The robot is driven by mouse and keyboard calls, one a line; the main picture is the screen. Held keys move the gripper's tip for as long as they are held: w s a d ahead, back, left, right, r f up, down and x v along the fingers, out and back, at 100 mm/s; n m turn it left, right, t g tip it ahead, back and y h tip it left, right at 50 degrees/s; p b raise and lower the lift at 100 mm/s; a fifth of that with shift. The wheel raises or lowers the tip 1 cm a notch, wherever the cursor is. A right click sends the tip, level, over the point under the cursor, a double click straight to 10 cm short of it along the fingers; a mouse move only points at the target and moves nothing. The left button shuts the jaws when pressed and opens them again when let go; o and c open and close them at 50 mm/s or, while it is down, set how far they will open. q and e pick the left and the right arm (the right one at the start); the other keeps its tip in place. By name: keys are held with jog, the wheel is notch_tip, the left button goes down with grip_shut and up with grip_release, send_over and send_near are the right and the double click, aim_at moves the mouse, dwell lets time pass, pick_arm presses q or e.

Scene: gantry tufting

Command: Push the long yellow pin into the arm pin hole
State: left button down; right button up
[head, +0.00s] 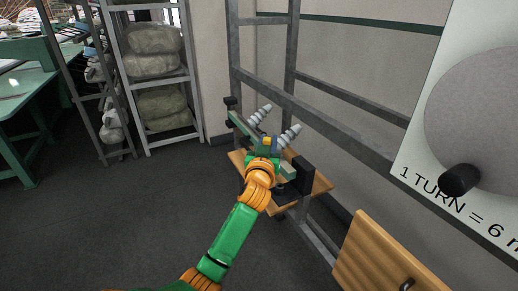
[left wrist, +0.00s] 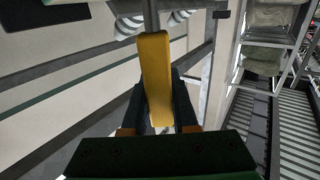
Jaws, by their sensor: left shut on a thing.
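My left gripper (head: 266,150) reaches in to the wooden-topped bracket on the metal frame. In the left wrist view its dark fingers are shut around the thick yellow body of the long yellow pin (left wrist: 155,75). A grey metal shaft (left wrist: 151,16) runs on from the yellow end, up to a pale part at the top edge of that view. In the head view only a small bit of yellow (head: 267,140) shows at the fingertips. The arm pin hole is hidden, and I cannot tell whether the shaft is in it. My right gripper is not in view.
Grey frame rails (head: 330,128) run behind. A large dial board with a black knob (head: 460,180) and a wooden panel (head: 385,258) stand at right. The floor at left is clear.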

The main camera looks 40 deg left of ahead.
aim_at(283, 159)
pick_arm(q)
jog(key=w+d, duration=0.1)
jog(key=d, duration=0.1)
jog(key=w+d, duration=0.1)
jog(key=shift+w+d+r, duration=0.25)
jog(key=shift+w, duration=0.05)
jog(key=shift+a+f+b, duration=0.1)
jog(key=shift+f+b, duration=0.45)
jog(key=shift+f, duration=0.05)
notch_tip(283, 159, down, 4)
jog(key=b, duration=0.4)
jog(key=shift+f, duration=0.2)
jog(key=shift+r, duration=0.15)
jog(key=shift+p, duration=0.3)
jog(key=shift+s, duration=0.1)
jog(key=shift+f+b, duration=1.4)
jog(key=shift+f, duration=0.35)
dwell(0.4)
